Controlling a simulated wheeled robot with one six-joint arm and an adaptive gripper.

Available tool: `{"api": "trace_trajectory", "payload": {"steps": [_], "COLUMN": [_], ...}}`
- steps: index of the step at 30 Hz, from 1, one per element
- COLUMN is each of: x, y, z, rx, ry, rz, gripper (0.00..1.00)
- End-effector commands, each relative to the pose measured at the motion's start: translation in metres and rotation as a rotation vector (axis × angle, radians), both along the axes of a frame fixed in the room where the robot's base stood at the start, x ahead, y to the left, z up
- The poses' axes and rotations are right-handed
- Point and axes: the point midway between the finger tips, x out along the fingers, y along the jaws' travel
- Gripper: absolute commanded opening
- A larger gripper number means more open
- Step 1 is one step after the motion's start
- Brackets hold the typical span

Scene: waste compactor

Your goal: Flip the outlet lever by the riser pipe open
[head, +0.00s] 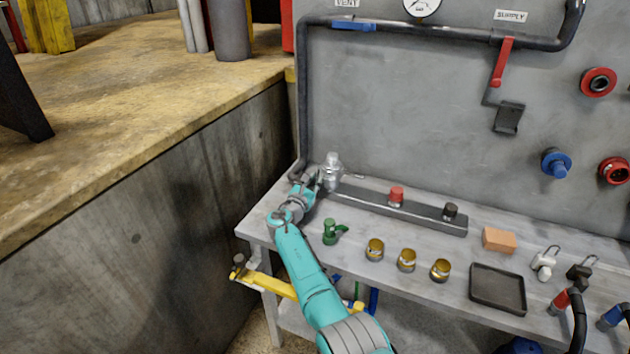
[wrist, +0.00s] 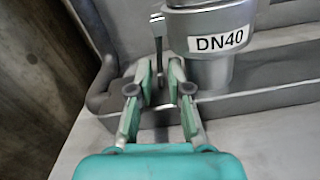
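The riser pipe (head: 303,100) is dark grey and runs up the left edge of the panel. Its lower bend shows at the left in the wrist view (wrist: 100,85). A silver fitting (head: 332,170) stands beside its foot, labelled DN40 in the wrist view (wrist: 210,45). A thin grey upright strip (wrist: 158,45), perhaps the outlet lever, is left of the fitting; I cannot tell for certain. My gripper (head: 308,180) is low beside the fitting. In the wrist view its fingertips (wrist: 160,68) are apart, with the strip between them; contact is unclear.
A grey rail with a red knob (head: 397,196) and a black knob (head: 450,211) runs right. A green fitting (head: 331,232), several brass rings, an orange block (head: 499,240) and a dark tray (head: 497,287) are on the bench. A concrete wall (head: 150,210) is left.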

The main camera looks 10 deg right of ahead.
Motion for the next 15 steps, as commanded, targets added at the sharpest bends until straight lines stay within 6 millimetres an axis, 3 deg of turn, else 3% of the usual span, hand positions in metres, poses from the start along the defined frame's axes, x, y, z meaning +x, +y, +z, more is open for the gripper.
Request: {"api": "trace_trajectory", "payload": {"steps": [11,13,15], "x": [0.0021,0.0021,0.0021], "y": [-0.0018,-0.0018,-0.0018], "z": [0.0001,0.0001,0.0001], "rx": [0.001,0.001,0.001], "ry": [-0.001,-0.001,-0.001], "rz": [0.000,0.000,0.000], "gripper": [0.18,0.00,0.00]}}
